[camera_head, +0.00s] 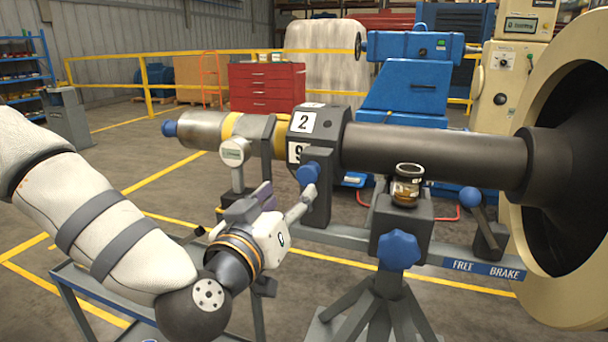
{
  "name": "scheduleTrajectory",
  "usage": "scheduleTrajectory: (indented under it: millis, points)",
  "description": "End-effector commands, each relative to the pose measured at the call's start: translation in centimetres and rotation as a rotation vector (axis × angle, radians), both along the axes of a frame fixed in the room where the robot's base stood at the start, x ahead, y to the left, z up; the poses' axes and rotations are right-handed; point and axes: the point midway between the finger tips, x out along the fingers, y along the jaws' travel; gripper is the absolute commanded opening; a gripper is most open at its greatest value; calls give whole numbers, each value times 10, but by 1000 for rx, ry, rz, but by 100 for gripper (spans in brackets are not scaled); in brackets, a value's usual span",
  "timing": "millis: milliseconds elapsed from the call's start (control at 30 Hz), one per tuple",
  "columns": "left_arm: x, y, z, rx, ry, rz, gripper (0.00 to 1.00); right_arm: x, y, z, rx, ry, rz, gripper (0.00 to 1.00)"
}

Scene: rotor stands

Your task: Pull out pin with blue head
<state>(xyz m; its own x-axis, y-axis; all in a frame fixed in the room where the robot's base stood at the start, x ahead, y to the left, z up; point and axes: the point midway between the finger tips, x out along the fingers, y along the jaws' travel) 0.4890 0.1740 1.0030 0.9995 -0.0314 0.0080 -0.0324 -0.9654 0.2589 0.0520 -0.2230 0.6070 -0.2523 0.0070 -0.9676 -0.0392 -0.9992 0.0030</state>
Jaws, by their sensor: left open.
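A blue-headed pin (308,173) sticks out of the front of the dark block (330,150) marked 2 and 9, around the rotor shaft. My left gripper (290,192) is open, just below and left of the blue head. One pale finger reaches up close to the head; whether it touches cannot be told. The gripper's other finger is partly hidden behind its own body. My right gripper is not in view.
The dark shaft (430,155) runs right into a large cream ring (560,90). A dial gauge (235,152) stands left of the block. A stand with a blue star knob (398,250), a small jar (408,185) and a blue-ball lever (471,198) are to the right.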

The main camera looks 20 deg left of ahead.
Motion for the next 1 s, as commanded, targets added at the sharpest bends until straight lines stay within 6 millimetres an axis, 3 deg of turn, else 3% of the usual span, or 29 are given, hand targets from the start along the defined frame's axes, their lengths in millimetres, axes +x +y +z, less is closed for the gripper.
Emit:
scheduleTrajectory:
  millis: [200,400,767,1000]
  points:
    - [58,-2,-7,-1,10,2,52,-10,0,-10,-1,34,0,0]
    - [93,-3,-6,0,9,0,52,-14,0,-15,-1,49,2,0]
    - [102,-4,-3,0,6,-3,52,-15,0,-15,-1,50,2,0]
    - [102,-4,-3,0,6,-3,0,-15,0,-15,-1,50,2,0]
